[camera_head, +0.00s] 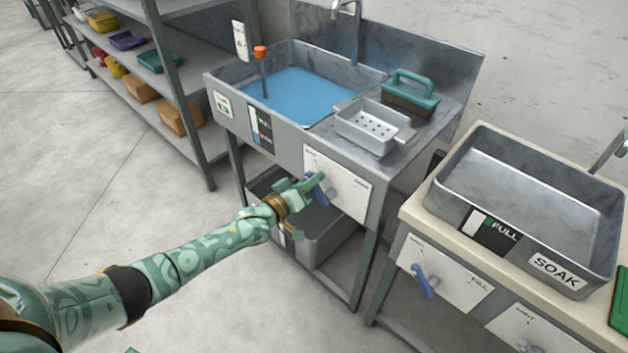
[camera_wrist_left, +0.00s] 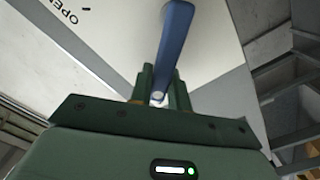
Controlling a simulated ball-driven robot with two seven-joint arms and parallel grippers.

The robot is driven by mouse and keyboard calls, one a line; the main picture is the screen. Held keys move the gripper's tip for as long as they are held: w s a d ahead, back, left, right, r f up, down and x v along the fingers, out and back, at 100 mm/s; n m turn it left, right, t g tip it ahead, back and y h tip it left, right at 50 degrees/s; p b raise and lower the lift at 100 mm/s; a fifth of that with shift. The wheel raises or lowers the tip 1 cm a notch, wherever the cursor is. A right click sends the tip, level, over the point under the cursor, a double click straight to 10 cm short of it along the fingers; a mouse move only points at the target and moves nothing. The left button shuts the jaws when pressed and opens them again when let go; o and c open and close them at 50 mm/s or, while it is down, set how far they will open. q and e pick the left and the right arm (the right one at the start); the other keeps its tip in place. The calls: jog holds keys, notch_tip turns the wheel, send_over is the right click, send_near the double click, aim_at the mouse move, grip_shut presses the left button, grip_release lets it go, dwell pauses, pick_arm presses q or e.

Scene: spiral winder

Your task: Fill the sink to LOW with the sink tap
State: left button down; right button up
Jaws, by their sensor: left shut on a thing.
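The steel sink (camera_head: 221,89) stands in the middle with blue water (camera_head: 290,92) covering its floor. A grey tap (camera_head: 357,30) rises at its back edge. A level gauge (camera_head: 260,128) is on its front. Below it, a white panel (camera_head: 348,190) carries a blue lever handle (camera_head: 318,195). My left gripper (camera_head: 312,186) is at this lever, shut on it. The left wrist view shows the lever (camera_wrist_left: 173,45) between the fingers (camera_wrist_left: 160,95), with "OPEN" lettering on the panel. My right gripper is out of view.
A perforated steel tray (camera_head: 372,127) and a teal-handled brush (camera_head: 411,92) sit on the sink's right ledge. A SOAK basin (camera_head: 530,180) on another counter has its own blue lever (camera_head: 425,281). Shelves (camera_head: 165,60) with bins stand at left. A grey bin (camera_head: 315,245) is under the sink.

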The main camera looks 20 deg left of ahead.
pick_arm(q)
jog(key=shift+a+f+n, duration=0.15)
jog(key=shift+f+n, duration=0.05)
jog(key=shift+n, duration=0.1)
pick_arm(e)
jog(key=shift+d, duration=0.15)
pick_arm(q)
jog(key=c, duration=1.3)
grip_release()
jog(key=p+v, duration=0.5)
jog(key=v, duration=1.1)
jog(key=shift+s, duration=0.15)
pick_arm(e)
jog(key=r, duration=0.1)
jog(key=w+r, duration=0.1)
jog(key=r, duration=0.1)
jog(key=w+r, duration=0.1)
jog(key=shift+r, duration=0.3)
